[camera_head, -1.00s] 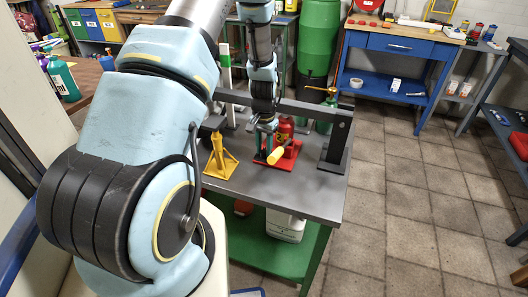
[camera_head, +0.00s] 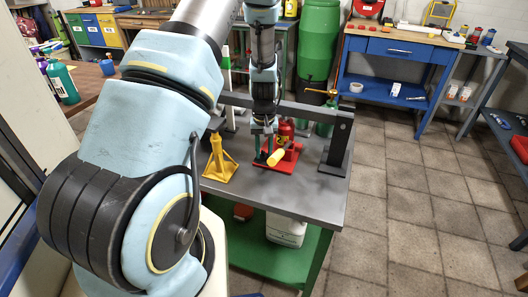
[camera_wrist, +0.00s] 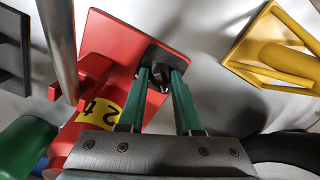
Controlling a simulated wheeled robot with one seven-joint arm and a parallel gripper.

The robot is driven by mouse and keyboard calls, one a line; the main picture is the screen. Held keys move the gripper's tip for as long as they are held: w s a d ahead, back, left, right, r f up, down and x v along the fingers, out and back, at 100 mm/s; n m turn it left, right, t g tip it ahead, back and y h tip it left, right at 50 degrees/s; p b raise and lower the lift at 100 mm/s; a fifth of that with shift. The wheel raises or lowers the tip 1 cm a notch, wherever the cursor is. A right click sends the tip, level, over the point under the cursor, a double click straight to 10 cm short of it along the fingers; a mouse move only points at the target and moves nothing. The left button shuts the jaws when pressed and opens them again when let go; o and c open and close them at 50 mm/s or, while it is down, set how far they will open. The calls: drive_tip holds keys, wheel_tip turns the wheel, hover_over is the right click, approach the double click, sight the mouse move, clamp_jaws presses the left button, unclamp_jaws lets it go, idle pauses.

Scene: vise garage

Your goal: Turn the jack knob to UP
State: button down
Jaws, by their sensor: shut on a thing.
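The red jack stands on the grey workbench; its red base plate (camera_head: 290,162) shows in the head view, and the wrist view shows its body (camera_wrist: 118,58) close up with a yellow label. A small black knob (camera_wrist: 158,62) sits at the plate's end in the wrist view. My gripper (camera_wrist: 160,77) has its green fingers on either side of the knob and is shut on it, reaching down from above. In the head view my gripper (camera_head: 263,154) is at the jack's left side. The fingers hide part of the knob, and no UP marking is readable.
A yellow jack stand (camera_head: 219,160) is close on the left, also in the wrist view (camera_wrist: 285,58). A dark beam frame (camera_head: 338,140) stands behind and right. The bench's front right corner (camera_head: 325,210) is clear.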

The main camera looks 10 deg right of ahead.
sight(264, 152)
idle(0.4)
drive_tip(key=c, duration=0.6)
unclamp_jaws()
drive_tip(key=shift+r, duration=0.1)
wheel_tip(264, 152, up, 11)
drive_tip(key=b, duration=0.2)
drive_tip(key=shift+f, duration=0.2)
